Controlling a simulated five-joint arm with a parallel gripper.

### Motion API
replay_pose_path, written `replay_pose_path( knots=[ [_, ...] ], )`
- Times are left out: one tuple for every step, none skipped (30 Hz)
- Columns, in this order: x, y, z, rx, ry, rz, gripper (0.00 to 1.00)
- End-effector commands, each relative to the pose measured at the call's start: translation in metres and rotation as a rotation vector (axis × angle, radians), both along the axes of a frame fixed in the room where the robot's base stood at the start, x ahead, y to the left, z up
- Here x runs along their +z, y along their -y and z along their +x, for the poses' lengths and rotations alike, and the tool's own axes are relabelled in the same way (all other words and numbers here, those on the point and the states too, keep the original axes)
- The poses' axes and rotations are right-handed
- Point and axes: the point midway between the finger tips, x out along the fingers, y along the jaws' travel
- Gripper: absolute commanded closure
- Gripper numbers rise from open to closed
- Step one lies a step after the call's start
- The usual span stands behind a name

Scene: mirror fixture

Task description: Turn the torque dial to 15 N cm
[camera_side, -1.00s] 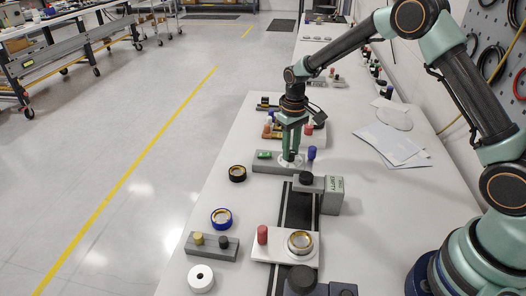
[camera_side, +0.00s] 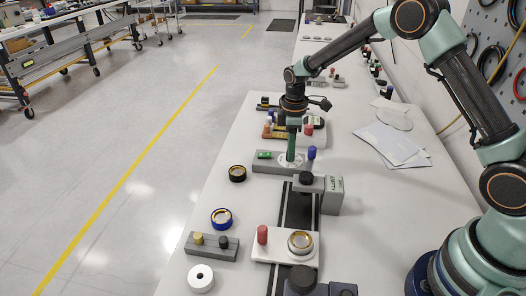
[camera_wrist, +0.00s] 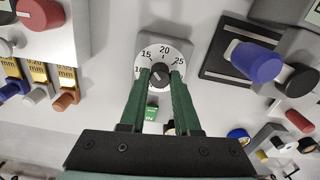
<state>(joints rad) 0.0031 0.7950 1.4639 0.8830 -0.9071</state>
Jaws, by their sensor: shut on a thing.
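The torque dial (camera_wrist: 152,54) is a white disc with a black scale; the numbers 10, 15, 20 and 25 show in the wrist view. A dark round knob (camera_wrist: 157,76) stands at its centre. A light mark shows on the knob, but its exact reading is hard to tell. My gripper (camera_wrist: 160,80) has its two green fingers on either side of the knob and is shut on it. In the side view my gripper (camera_side: 290,161) points straight down at the dial (camera_side: 283,164), and the fingers hide the knob.
The blue knob also shows in the wrist view (camera_wrist: 257,62). Red-topped parts (camera_side: 308,130) stand behind.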

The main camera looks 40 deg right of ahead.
Motion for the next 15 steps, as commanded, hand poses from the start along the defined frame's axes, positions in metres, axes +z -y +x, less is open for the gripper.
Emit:
replay_pose_path(
  knots=[
    [0.0025, 0.0, 0.0009, 0.023, 0.002, 0.0, 1.0],
    [0.0026, -0.0001, 0.0008, 0.034, 0.002, 0.0, 1.0],
    [0.0026, -0.0001, 0.0008, 0.05, 0.002, 0.0, 1.0],
    [0.0026, -0.0001, 0.0008, 0.059, 0.002, 0.0, 1.0],
    [0.0026, -0.0001, 0.0008, 0.068, 0.002, 0.0, 1.0],
    [0.0026, -0.0001, 0.0008, 0.079, 0.002, 0.0, 1.0],
    [0.0026, -0.0001, 0.0008, 0.085, 0.002, 0.0, 1.0],
    [0.0026, -0.0001, 0.0008, 0.09, 0.002, 0.0, 1.0],
    [0.0026, -0.0002, 0.0009, 0.096, 0.002, 0.0, 1.0],
    [0.0026, -0.0002, 0.0009, 0.1, 0.002, 0.0, 1.0],
    [0.0027, -0.0002, 0.0009, 0.103, 0.002, 0.0, 1.0],
    [0.0027, -0.0002, 0.0009, 0.107, 0.002, 0.0, 1.0],
    [0.0027, -0.0002, 0.0009, 0.108, 0.002, 0.0, 1.0],
    [0.0027, -0.0003, 0.001, 0.109, 0.002, 0.0, 1.0],
    [0.0027, -0.0003, 0.001, 0.11, 0.002, 0.0, 1.0]
  ],
)
